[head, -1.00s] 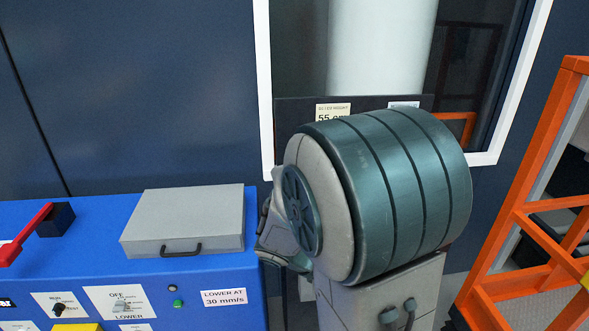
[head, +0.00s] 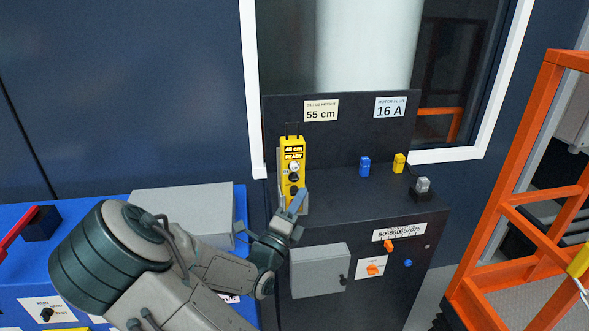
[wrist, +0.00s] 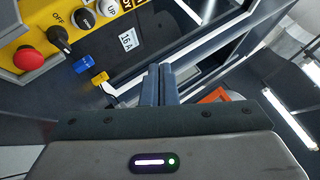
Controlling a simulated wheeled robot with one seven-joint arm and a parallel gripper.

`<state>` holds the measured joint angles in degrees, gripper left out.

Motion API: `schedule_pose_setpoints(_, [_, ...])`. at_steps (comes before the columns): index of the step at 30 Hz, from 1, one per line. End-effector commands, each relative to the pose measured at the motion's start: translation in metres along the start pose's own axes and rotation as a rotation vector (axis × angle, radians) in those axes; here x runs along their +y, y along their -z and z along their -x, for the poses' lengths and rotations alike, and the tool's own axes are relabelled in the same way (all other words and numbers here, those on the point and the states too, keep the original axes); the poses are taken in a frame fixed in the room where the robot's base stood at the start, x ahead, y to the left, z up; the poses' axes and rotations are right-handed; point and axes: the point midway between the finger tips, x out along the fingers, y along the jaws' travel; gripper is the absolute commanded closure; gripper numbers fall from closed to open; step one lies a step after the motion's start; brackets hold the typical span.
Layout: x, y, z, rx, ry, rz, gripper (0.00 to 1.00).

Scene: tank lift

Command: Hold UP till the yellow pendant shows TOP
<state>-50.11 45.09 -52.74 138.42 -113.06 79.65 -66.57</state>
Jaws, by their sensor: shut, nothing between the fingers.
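The yellow pendant (head: 292,175) stands upright on the dark console. Its small display shows a cm figure, which looks like 48 cm, and READY. In the wrist view the pendant (wrist: 48,28) fills the upper left, with a red button (wrist: 28,57), a black OFF switch (wrist: 66,40), and round buttons, one beside the label UP (wrist: 108,8). My gripper (head: 298,202) is at the pendant's lower right in the head view. Its fingers (wrist: 160,72) are shut together and empty, apart from the buttons in the wrist view. Whether they touch the pendant's body cannot be told.
The console (head: 350,215) carries a blue plug (head: 364,166), a yellow plug (head: 398,163) and a grey-topped switch (head: 422,188). Signs read 55 cm (head: 321,111) and 16 A (head: 389,107). An orange frame (head: 520,180) stands at right, a blue cabinet (head: 15,270) at left.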

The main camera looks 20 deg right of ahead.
Motion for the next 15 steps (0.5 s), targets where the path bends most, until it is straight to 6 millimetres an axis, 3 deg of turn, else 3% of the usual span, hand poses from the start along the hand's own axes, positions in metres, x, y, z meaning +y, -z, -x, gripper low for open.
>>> schedule_pose_setpoints(8, [0.003,-0.001,-0.002,0.004,-0.001,-0.003,1.0])
schedule_pose_setpoints(15, [0.018,-0.012,-0.019,0.006,0.0,-0.007,1.0])
